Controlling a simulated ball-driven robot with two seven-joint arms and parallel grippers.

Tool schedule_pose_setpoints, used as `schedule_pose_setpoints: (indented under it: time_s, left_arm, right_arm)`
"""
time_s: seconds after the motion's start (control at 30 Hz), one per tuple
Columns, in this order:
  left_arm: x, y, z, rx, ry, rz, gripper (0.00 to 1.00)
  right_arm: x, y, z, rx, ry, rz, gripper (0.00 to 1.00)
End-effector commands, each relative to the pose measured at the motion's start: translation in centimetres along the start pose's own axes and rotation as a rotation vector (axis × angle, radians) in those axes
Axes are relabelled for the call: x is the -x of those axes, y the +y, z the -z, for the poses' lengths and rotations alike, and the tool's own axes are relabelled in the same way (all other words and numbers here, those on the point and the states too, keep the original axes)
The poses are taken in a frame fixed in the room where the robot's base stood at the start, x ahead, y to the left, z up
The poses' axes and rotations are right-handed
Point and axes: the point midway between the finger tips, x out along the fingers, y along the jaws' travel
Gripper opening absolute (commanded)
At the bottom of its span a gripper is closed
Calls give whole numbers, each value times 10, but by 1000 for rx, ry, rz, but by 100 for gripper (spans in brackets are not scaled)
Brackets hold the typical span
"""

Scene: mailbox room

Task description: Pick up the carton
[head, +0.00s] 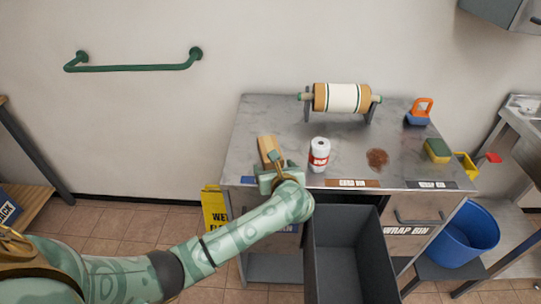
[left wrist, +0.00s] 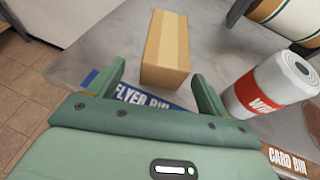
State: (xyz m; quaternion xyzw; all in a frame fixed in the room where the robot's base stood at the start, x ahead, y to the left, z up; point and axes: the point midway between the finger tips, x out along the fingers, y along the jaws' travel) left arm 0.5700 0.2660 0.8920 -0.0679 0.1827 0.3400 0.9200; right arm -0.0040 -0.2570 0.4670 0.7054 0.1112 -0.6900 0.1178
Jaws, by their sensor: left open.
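The carton (left wrist: 166,48) is a small tan cardboard box on the grey table top (head: 243,137). In the head view the carton (head: 267,147) shows just beyond my left gripper (head: 280,170), which partly covers it. In the left wrist view my left gripper (left wrist: 155,90) is open, its green fingers spread to either side of the carton's near end. The fingers look apart from the carton, with nothing held between them. My right gripper is not in view.
A white and red roll (head: 319,154) stands close to the right of the carton. Behind it is a paper roll on a stand (head: 341,98). A brown patch (head: 377,159) and a green-yellow sponge (head: 437,150) lie farther right. An open grey drawer (head: 347,225) sticks out below.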

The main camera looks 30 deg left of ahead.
Motion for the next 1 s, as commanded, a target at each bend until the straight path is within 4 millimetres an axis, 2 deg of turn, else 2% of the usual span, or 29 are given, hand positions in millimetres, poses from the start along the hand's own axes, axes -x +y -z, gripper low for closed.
schedule_pose_setpoints:
  time_s: [0.1,0.2,0.5,0.67,0.7,1.0]
  left_arm:
    - [-23,-4,2,-4,-3,-3,78]
    - [-37,-4,2,-3,-1,-3,78]
    - [-42,-5,0,0,0,0,78]
    - [-42,-5,0,0,0,0,34]
    - [-42,-5,0,0,0,0,30]
    - [-41,-5,-1,0,0,0,30]
  right_arm:
    - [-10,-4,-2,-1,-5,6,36]
    - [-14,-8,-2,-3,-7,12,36]
    - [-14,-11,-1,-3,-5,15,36]
    - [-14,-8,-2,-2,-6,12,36]
    - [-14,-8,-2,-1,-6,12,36]
    - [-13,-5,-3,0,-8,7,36]
